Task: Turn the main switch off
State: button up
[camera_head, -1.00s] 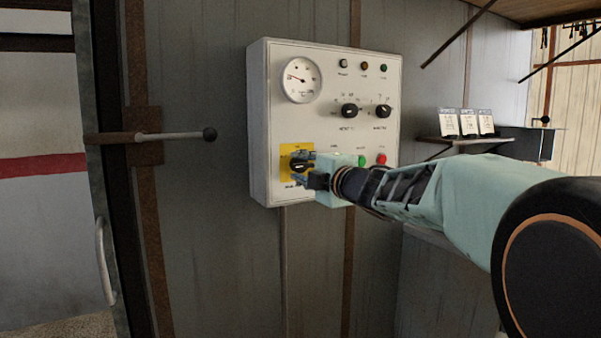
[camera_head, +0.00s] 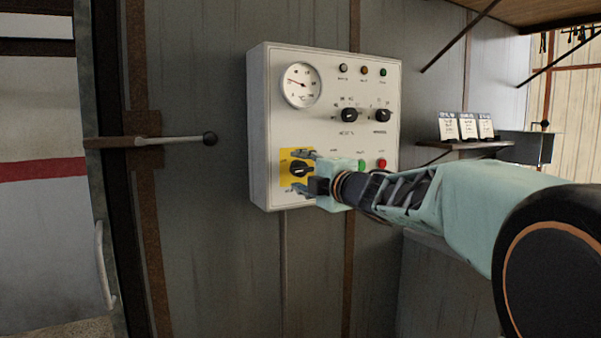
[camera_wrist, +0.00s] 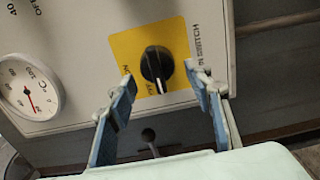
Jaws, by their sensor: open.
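The main switch is a black rotary knob (camera_wrist: 156,66) with a white pointer line, on a yellow plate (camera_wrist: 122,48) at the lower left of a white control panel (camera_head: 258,130). In the head view the knob (camera_head: 297,168) shows just beyond my fingertips. My gripper (camera_head: 303,171) is in front of the plate. In the wrist view my gripper (camera_wrist: 166,85) is open, with one finger on each side of the knob and nothing held. The pointer line points toward the bottom of the wrist view. I cannot tell whether the fingers touch the panel.
The panel also carries a dial gauge (camera_head: 301,85), two black knobs (camera_head: 349,115) and (camera_head: 383,115), small lamps along the top, a green button (camera_head: 362,164) and a red button (camera_head: 381,163). A lever with a ball end (camera_head: 209,138) sticks out at the left.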

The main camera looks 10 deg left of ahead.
jog(key=v, duration=0.7)
jog(key=shift+s+d, duration=0.15)
jog(key=shift+s, duration=0.05)
